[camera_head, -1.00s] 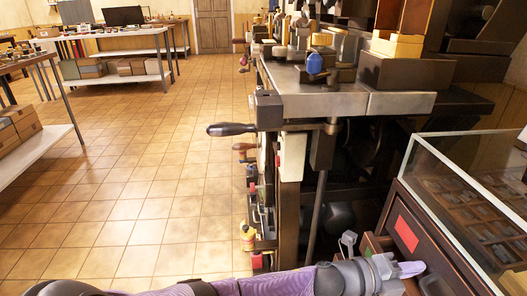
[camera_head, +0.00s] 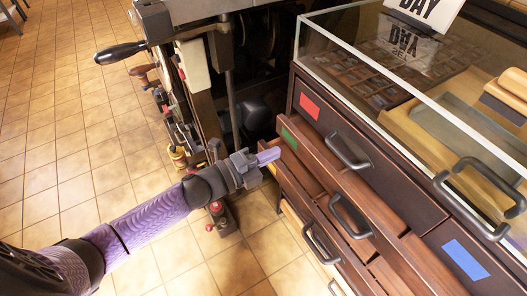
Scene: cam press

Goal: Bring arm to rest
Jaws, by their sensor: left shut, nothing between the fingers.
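My left arm (camera_head: 150,212), with purple sleeves and dark joints, comes in from the lower left. My left gripper (camera_head: 268,156) is shut and empty. Its fingertips are close to the left end of a drawer with a green label (camera_head: 289,138). I cannot tell whether they touch the drawer. My right gripper is not in view.
The dark wooden cabinet (camera_head: 380,172) has several drawers with metal handles (camera_head: 347,152), and the green-labelled one is pulled out. A glass case (camera_head: 400,85) sits on top. A press with a dark-handled lever (camera_head: 120,53) stands behind the arm. Tiled floor (camera_head: 60,150) at left is clear.

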